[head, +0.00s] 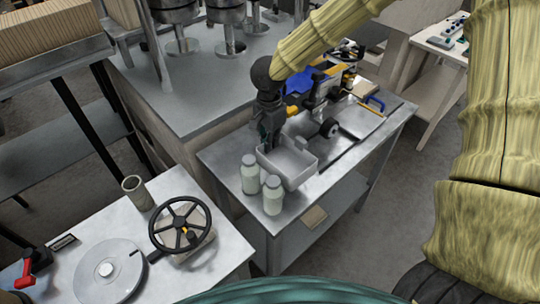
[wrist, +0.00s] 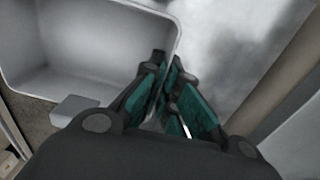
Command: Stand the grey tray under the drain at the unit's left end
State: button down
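The grey tray (head: 301,179) is an open, shallow box on or just above the steel-topped table, behind two pale bottles; I cannot tell if it touches the top. In the wrist view the tray (wrist: 70,60) fills the upper left, and its inside looks empty. My gripper (head: 268,146) points down at the tray's left wall. In the wrist view my gripper (wrist: 168,66) has its fingertips close together, with the tray's rim between them. I cannot make out the drain for certain.
Two pale capped bottles (head: 250,174) (head: 273,195) stand close in front of the tray. A handwheel (head: 180,226) is on the left bench. A large grey-topped unit (head: 200,95) stands behind.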

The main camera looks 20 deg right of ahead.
aim_at(270, 158)
jog(key=shift+f+p, duration=0.35)
jog(key=shift+f, duration=3.05)
jog(key=shift+f, duration=0.1)
jog(key=c, duration=1.6)
grip_release()
jog(key=shift+c, duration=0.2)
